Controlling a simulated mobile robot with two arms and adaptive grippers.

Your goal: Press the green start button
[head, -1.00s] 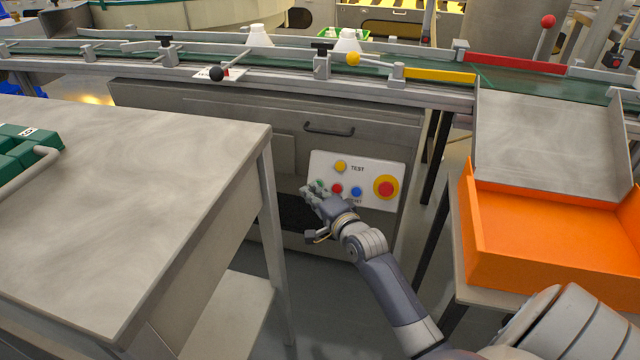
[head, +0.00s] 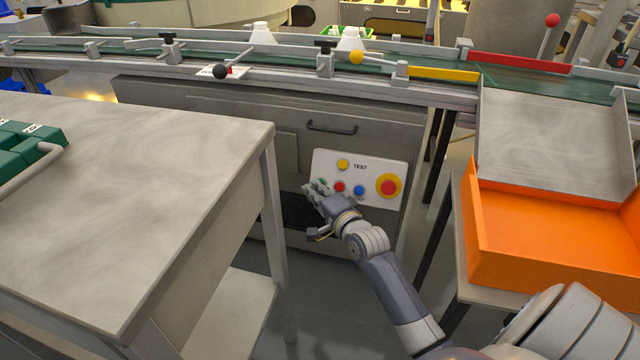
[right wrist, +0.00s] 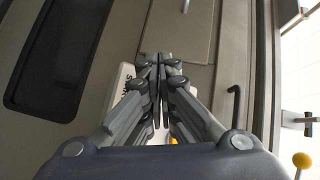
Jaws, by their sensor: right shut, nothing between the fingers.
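The white control panel (head: 330,162) is on the front of the grey cabinet under the conveyor. It carries a yellow button (head: 343,164) marked TEST, a red button (head: 340,187), a blue button (head: 359,190) and a large red stop button on a yellow base (head: 389,187). A bit of the green start button (head: 321,181) shows at the panel's lower left, mostly hidden by my right gripper (head: 311,188). That gripper is shut and empty, its tips at the button; I cannot tell whether they touch. In the right wrist view, the shut fingers (right wrist: 160,60) cover part of the panel (right wrist: 126,78).
An orange bin (head: 550,235) stands at the right below a metal chute. The conveyor (head: 230,70) runs above the cabinet, which has a handle (head: 331,126).

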